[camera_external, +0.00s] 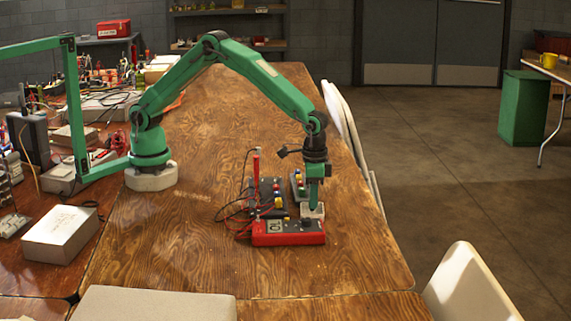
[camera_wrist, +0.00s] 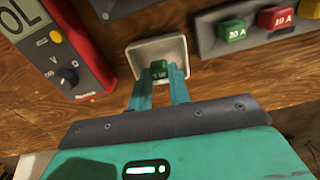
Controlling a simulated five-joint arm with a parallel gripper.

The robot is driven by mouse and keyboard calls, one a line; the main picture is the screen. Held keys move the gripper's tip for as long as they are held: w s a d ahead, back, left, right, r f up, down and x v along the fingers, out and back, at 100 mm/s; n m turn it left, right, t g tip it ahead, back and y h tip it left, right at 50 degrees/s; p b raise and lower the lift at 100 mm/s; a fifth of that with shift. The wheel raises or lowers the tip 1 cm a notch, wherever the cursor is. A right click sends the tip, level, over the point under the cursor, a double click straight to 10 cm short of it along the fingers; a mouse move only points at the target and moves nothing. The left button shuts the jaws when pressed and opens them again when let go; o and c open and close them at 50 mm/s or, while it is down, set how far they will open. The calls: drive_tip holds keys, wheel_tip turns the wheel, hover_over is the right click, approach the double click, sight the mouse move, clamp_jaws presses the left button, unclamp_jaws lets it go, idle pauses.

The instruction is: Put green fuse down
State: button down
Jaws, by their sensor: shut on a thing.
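The green fuse (camera_wrist: 158,68) shows in the wrist view between my fingertips, over or inside a small white square dish (camera_wrist: 143,54). My gripper (camera_wrist: 160,76) is shut on this fuse. I cannot tell whether the fuse touches the dish floor. In the external view my gripper (camera_external: 313,198) points straight down at the dish (camera_external: 312,212); my fingers hide the fuse there.
A red multimeter (camera_wrist: 62,50) lies left of the dish; in the external view it is in front (camera_external: 288,238). Wires lie left of the devices. The table's right side is clear.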

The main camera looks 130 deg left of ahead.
drive_tip(key=shift+f, duration=0.6)
idle(0.3)
drive_tip(key=c, duration=1.3)
unclamp_jaws()
drive_tip(key=shift+r, duration=0.1)
wheel_tip(320, 180, up, 13)
